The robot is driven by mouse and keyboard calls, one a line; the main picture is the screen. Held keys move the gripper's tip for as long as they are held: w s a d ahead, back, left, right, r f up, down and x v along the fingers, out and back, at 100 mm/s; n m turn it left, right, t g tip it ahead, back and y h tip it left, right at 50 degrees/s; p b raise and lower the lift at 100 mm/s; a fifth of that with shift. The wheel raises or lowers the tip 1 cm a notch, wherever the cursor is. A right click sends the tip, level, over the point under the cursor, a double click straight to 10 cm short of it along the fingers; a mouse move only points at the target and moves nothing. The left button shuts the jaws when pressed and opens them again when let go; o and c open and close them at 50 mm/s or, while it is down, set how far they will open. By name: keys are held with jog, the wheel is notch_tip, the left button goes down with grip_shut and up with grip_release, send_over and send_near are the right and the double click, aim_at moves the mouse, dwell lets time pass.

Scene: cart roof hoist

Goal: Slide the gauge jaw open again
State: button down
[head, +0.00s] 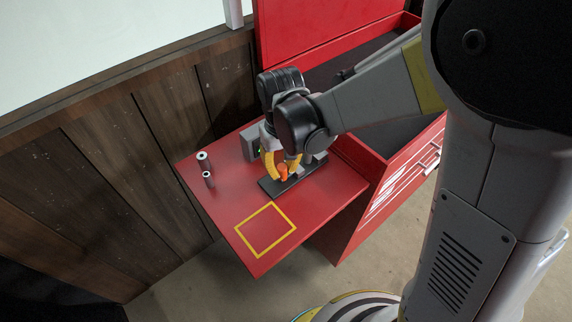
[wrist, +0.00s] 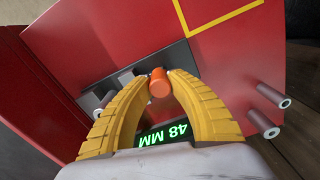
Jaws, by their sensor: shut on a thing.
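The gauge has a dark base rail (head: 277,188) lying on the red shelf, and the rail also shows in the wrist view (wrist: 181,55). Its jaw carries an orange knob (head: 283,173), seen from above in the wrist view (wrist: 159,84). A green readout (wrist: 164,134) shows 48 MM upside down. My gripper (wrist: 160,82) has yellow fingers closed on either side of the orange knob. In the head view my gripper (head: 281,165) is low over the rail. The fingers and wrist hide much of the jaw and the measuring gap.
Two grey hollow cylinders, one larger (head: 203,161) and one smaller (head: 208,180), stand at the shelf's left edge. A yellow square outline (head: 242,241) marks empty red surface at the front. A wooden wall (head: 170,122) is behind; the red cart (head: 385,198) is at right.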

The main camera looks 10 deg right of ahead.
aim_at(283, 166)
jog(key=c, duration=1.2)
grip_release()
jog(key=shift+d, duration=0.1)
jog(key=shift+r, duration=0.1)
notch_tip(283, 166, up, 12)
jog(key=s+d+r+m+t, duration=0.1)
jog(key=s+d+m+t, duration=0.1)
jog(key=d, duration=0.5)
jog(key=s+d+r+m+t, duration=0.1)
jog(key=s+d+t, duration=0.4)
jog(key=s+d, duration=0.2)
jog(key=shift+s+d+r+m, duration=0.25)
jog(key=shift+d+r+m, duration=0.15)
jog(key=shift+d, duration=0.25)
